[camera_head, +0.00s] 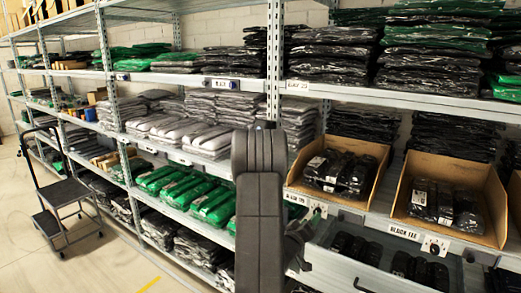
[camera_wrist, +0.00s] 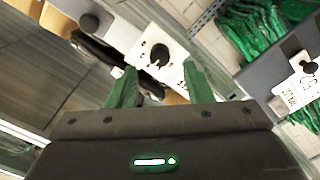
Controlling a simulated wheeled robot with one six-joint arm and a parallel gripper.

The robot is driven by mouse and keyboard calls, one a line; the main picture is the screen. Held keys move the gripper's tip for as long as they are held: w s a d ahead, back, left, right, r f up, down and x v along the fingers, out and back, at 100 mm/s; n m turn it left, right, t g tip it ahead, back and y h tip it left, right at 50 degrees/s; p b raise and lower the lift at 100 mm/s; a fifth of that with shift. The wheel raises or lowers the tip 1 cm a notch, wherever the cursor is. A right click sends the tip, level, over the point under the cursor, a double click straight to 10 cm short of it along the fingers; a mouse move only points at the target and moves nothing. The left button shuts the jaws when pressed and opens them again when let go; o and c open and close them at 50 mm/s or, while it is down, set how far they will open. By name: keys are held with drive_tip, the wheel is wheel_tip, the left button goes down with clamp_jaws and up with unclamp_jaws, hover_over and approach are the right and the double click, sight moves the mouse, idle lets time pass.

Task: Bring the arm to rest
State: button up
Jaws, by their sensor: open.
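My dark arm (camera_head: 260,215) stands upright in front of the shelving in the head view, with its upper link bent over at the middle shelf's height. In the wrist view my gripper (camera_wrist: 163,78) shows two green fingers spread apart, with nothing held between them. Beyond the fingertips is a white plate with a black knob (camera_wrist: 158,56). I cannot tell from the wrist view how far the fingertips are from this plate.
Metal shelving (camera_head: 223,84) holds stacks of black, grey and green bagged garments. Two open cardboard boxes (camera_head: 481,178) with black packs stand right of my arm. An open drawer (camera_head: 345,265) lies below them. A black cart (camera_head: 62,192) stands at left on open floor.

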drive_tip(key=x, duration=0.4)
drive_tip(key=shift+w+d+p, duration=0.25)
drive_tip(key=shift+p, duration=0.1)
drive_tip(key=shift+s+a, duration=0.1)
drive_tip(key=s+a+m+p, duration=0.1)
drive_tip(key=s+a+m, duration=0.6)
drive_tip(key=s, duration=0.4)
drive_tip(key=shift+a+m, duration=0.3)
drive_tip(key=shift+m, duration=0.2)
idle(1.8)
drive_tip(key=shift+s, duration=0.2)
